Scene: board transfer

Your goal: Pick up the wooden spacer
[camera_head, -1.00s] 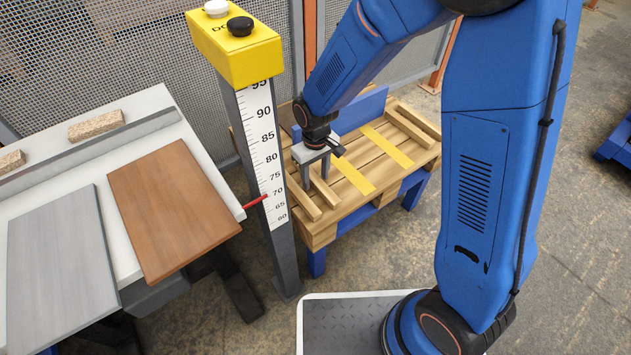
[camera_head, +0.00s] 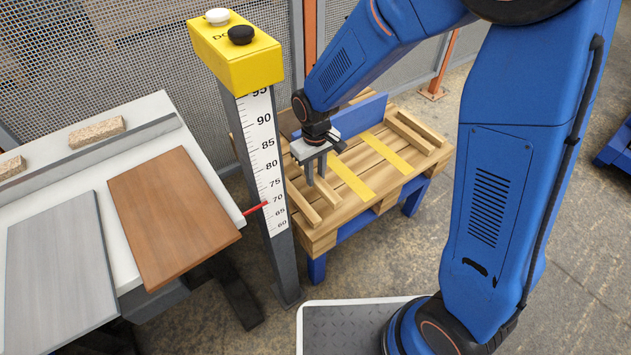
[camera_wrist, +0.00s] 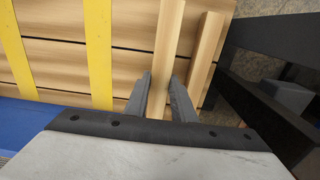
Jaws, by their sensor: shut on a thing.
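My gripper (camera_head: 315,182) points down over the left part of a wooden pallet top (camera_head: 352,186). Its two grey fingers are shut on a wooden spacer (camera_wrist: 163,85), a long pale strip that runs between them in the wrist view. In the head view the held spacer (camera_head: 328,194) shows partly below the fingers. I cannot tell whether it is clear of the pallet boards. A second wooden strip (camera_wrist: 205,58) lies close beside it, to the right in the wrist view, outside the fingers.
Two yellow bands (camera_head: 379,148) cross the pallet, with more wooden strips (camera_head: 411,132) at its right. A yellow-topped post with a scale (camera_head: 262,150) stands close left of my gripper. Further left, a white table (camera_head: 135,125) holds a brown board (camera_head: 172,215) and a grey board (camera_head: 62,262).

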